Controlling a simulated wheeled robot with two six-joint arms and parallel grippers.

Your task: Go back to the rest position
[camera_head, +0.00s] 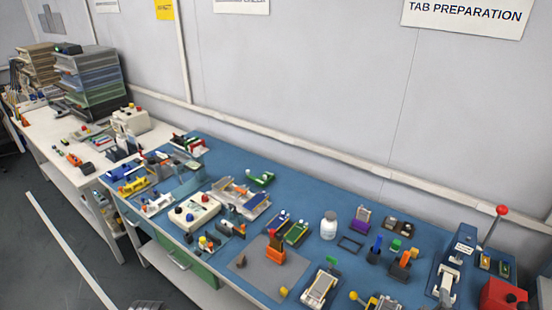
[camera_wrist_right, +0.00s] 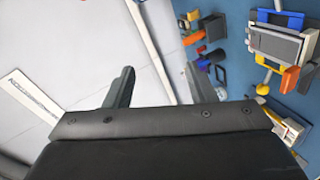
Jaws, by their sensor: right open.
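My right gripper (camera_wrist_right: 160,85) shows in the right wrist view with its two dark fingers spread apart. Nothing is between them.
A blue-topped bench (camera_head: 310,180) runs along the wall, crowded with small tools, fixtures and a white jar (camera_head: 328,226). A red-handled press (camera_head: 455,262) stands at the right. A white table (camera_head: 50,140) with stacked trays (camera_head: 90,80) stands far left. The floor in front is clear.

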